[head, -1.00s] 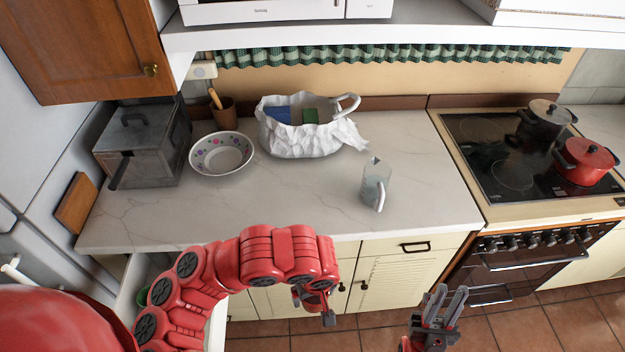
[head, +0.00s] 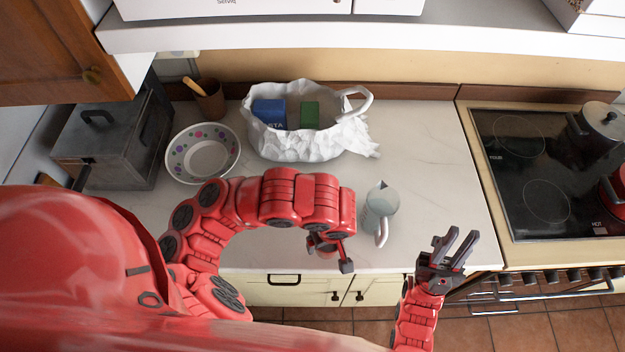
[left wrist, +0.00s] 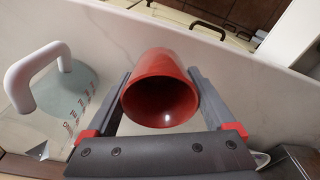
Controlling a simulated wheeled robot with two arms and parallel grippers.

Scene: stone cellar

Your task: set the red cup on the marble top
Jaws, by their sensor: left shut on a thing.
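The red cup (left wrist: 160,92) sits between the two fingers of my left gripper (head: 333,256), which is shut on it. In the left wrist view its open mouth faces the camera and looks empty. In the head view the cup is mostly hidden by my red left arm and gripper. The gripper is at the front edge of the pale marble top (head: 420,150); I cannot tell whether the cup touches it. The marble also shows behind the cup in the left wrist view (left wrist: 120,40). My right gripper (head: 463,236) is open and empty, at the counter's front right.
A clear measuring jug (head: 378,212) stands right of my left gripper. Behind are a white bag (head: 300,147) with boxes, a dotted bowl (head: 203,155), a utensil pot (head: 211,104) and a grey metal box (head: 110,145). A hob (head: 545,165) with pots is right. Marble between bag and hob is clear.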

